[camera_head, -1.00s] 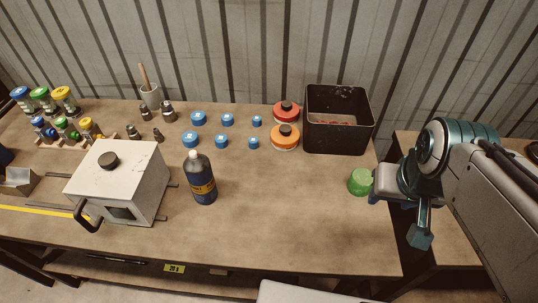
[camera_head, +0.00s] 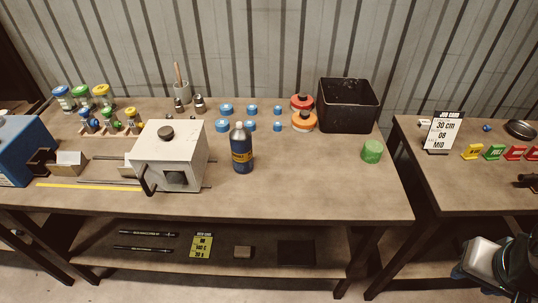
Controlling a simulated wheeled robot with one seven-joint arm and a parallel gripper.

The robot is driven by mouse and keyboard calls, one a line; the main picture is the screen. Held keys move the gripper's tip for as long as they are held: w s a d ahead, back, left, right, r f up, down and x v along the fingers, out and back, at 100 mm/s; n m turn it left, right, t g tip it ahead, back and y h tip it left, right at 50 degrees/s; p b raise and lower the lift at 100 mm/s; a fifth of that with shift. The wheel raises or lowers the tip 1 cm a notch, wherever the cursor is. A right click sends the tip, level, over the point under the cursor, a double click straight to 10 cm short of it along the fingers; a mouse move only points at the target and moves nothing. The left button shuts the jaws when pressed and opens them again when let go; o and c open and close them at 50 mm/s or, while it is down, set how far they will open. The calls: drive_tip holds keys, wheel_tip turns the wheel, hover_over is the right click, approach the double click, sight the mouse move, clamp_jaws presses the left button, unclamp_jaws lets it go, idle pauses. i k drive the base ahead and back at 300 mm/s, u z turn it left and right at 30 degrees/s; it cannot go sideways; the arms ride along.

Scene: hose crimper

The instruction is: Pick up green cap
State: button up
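The green cap (camera_head: 372,151) is a squat, ribbed green cylinder. It stands on the right part of the workbench (camera_head: 310,190), in front of the black bin and near the bench's right edge. My gripper (camera_head: 482,260) is at the bottom right corner of the view, low and in front of the right-hand table, well apart from the cap. It is partly cut off, and its fingers cannot be made out clearly. Nothing touches the cap.
The black bin (camera_head: 348,105), red and orange round containers (camera_head: 304,122), several blue caps (camera_head: 251,125) and a dark bottle (camera_head: 241,150) stand left of the cap. The crimper (camera_head: 168,155) is further left. A gap separates the benches; the right one holds a job card (camera_head: 442,132).

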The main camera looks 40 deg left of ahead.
sight(372, 151)
drive_tip(key=u, duration=1.25)
drive_tip(key=i, duration=0.85)
drive_tip(key=u, duration=0.05)
drive_tip(key=k, duration=0.45)
drive_tip(key=z, duration=0.7)
drive_tip(key=i, duration=0.5)
drive_tip(key=u, duration=0.7)
